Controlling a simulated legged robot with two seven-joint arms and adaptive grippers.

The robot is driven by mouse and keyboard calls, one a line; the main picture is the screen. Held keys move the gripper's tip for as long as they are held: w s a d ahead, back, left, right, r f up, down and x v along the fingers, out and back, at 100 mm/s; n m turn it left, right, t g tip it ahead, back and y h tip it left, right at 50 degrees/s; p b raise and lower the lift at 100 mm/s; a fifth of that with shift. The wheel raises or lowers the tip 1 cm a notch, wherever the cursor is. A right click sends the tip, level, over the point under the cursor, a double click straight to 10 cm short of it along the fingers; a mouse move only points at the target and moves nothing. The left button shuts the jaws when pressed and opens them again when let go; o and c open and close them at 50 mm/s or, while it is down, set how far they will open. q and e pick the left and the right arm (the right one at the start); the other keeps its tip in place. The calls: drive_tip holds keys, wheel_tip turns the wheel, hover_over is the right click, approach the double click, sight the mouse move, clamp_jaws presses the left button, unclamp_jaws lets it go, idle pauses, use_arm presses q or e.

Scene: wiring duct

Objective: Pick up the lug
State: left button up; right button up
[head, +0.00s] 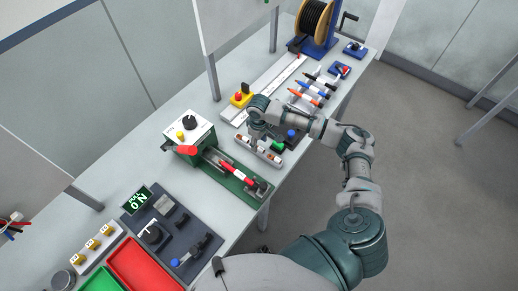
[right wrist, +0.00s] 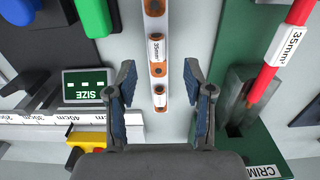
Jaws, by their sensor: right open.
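Several copper lugs with white labels sit in a row on a narrow grey-white holder (head: 246,150), (right wrist: 163,120). Whether the fingers are level with the lugs I cannot tell. My left gripper is not in view.
A green crimping bench (head: 236,185) with a red-handled piece lies beside the holder. Red (head: 145,264) and green bins stand at the near end.

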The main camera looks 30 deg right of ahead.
sight(260, 150)
drive_tip(key=f, duration=0.3)
drive_tip(key=shift+w+d+f, duration=0.15)
drive_tip(key=shift+d+f, duration=0.25)
drive_tip(key=shift+a+r, duration=0.1)
drive_tip(key=shift+a, duration=0.1)
drive_tip(key=shift+c, duration=0.5)
drive_tip(key=shift+a, duration=0.2)
clamp_jaws()
drive_tip(key=shift+d+r, duration=0.1)
drive_tip(key=shift+d, duration=0.05)
